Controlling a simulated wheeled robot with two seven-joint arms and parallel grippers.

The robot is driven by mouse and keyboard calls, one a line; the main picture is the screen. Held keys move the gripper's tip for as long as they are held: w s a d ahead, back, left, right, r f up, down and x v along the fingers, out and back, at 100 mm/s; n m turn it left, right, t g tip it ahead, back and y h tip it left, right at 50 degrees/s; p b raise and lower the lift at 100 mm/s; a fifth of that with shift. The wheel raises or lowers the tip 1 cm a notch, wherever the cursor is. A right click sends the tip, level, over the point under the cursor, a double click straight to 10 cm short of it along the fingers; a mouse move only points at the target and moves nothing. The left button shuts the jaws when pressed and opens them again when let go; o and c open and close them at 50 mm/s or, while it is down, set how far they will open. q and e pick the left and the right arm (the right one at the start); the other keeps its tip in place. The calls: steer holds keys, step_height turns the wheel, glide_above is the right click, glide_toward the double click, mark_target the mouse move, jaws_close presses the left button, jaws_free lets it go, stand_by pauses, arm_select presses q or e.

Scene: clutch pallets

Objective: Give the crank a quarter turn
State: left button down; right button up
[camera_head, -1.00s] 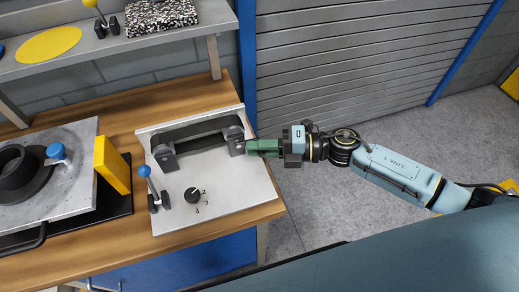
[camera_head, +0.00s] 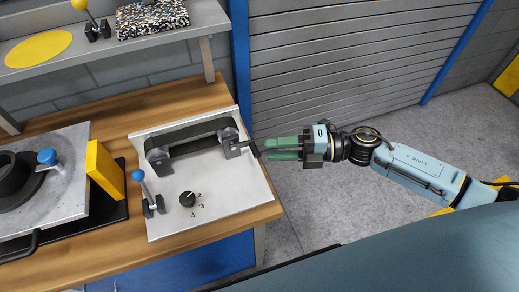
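A panel (camera_head: 225,205) with a dark belt (camera_head: 190,140) running between two end pieces lies on the wooden bench. The crank (camera_head: 239,146) is at the right end piece of the belt, over the panel's right edge. Its dark handle (camera_head: 255,149) sticks out to the right. My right gripper (camera_head: 267,149) comes in from the right, its green fingers pointing at the handle. The fingers are apart, with a gap between them, and their tips are just right of the handle. Nothing shows held in them. My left gripper is not in view.
The panel also carries a blue-knobbed lever (camera_head: 143,183) and a black dial (camera_head: 187,198). A yellow block (camera_head: 105,170) and a grey plate (camera_head: 58,205) stand to the left. A shelf (camera_head: 115,50) hangs above the bench. Right of the bench is open floor (camera_head: 330,208).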

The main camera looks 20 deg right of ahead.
steer(key=f+v, duration=0.1)
steer(key=v, duration=0.6)
steer(key=shift+d+r+b, duration=0.4)
steer(key=shift+r, duration=0.1)
steer(key=shift+s, duration=0.15)
steer(key=w+d+f+m+t+h, duration=0.25)
steer(key=d+f+m+h, duration=0.25)
steer(key=f+m, duration=0.4)
steer(key=w+d+f+m+t+h, duration=0.1)
steer(key=d+f+m+t+h, duration=0.3)
steer(key=f+m, duration=0.55)
steer(key=s+d+f+m+g+h, duration=0.2)
steer(key=s+f+m+h, duration=0.3)
steer(key=f, duration=0.8)
steer(key=s+a+f+m+g+h, duration=0.25)
steer(key=s+f+g, duration=0.25)
steer(key=s+f, duration=0.9)
steer(key=s+a+f+m+g, duration=0.1)
steer(key=s+a, duration=0.3)
steer(key=s, duration=0.4)
steer(key=s+a+f+m+g+y, duration=0.1)
steer(key=s+a+f+m+g, duration=0.1)
steer(key=s, duration=0.7)
steer(key=shift+s+a+f+m+g, duration=0.25)
steer(key=shift+a+m+g, duration=0.25)
steer(key=shift+a+g, duration=0.4)
steer(key=shift+a, duration=0.1)
